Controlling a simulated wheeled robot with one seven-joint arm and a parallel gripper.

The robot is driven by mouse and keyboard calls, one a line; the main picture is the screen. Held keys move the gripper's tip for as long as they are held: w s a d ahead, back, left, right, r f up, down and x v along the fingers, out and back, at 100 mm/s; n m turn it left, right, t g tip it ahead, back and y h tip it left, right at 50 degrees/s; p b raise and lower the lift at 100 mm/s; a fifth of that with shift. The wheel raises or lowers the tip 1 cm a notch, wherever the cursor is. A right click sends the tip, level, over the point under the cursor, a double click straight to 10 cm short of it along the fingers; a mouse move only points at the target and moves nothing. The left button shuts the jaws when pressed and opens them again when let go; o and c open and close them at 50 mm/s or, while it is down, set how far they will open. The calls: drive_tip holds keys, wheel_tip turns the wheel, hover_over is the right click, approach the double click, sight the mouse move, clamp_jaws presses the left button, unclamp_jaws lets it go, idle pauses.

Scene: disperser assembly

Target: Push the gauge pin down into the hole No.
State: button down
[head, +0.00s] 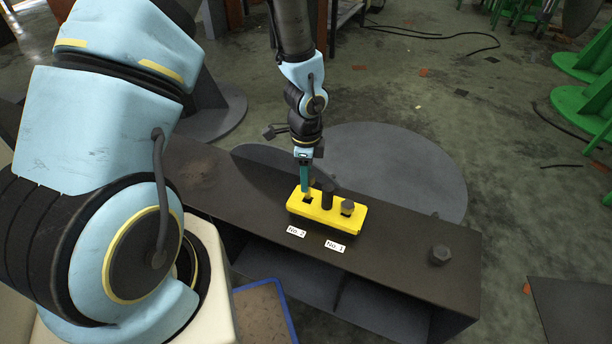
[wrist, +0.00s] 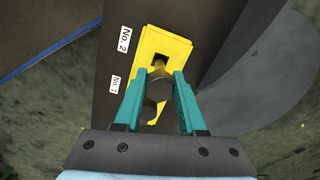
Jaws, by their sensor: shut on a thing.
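A yellow block (head: 325,222) lies on a dark metal beam and shows in the wrist view (wrist: 173,43). Labels No. 2 (head: 296,232) and No. 1 (head: 335,247) lie in front of it. A dark square hole (wrist: 160,60) is at the No. 2 end. My gripper (head: 306,190) points down over that end; its teal fingers (wrist: 158,74) are shut on a grey piece (wrist: 159,88), seemingly the gauge pin. The fingers hide part of it, and I cannot tell how deep its tip sits. A grey hex-headed piece (head: 348,206) stands at the No. 1 end.
A dark upright post (head: 327,197) stands at the block's middle, close beside my gripper. A large bolt head (head: 440,255) sits on the beam (head: 400,258) at the right. A grey round plate (head: 420,170) lies behind. The beam right of the block is otherwise clear.

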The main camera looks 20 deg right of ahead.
sight(306, 198)
drive_tip(key=shift+f+b, duration=1.95)
drive_tip(key=shift+f, duration=0.75)
drive_tip(key=shift+c, duration=2)
unclamp_jaws()
drive_tip(key=shift+r, duration=0.1)
wheel_tip(306, 198, up, 11)
drive_tip(key=p, duration=0.3)
drive_tip(key=shift+f, duration=0.2)
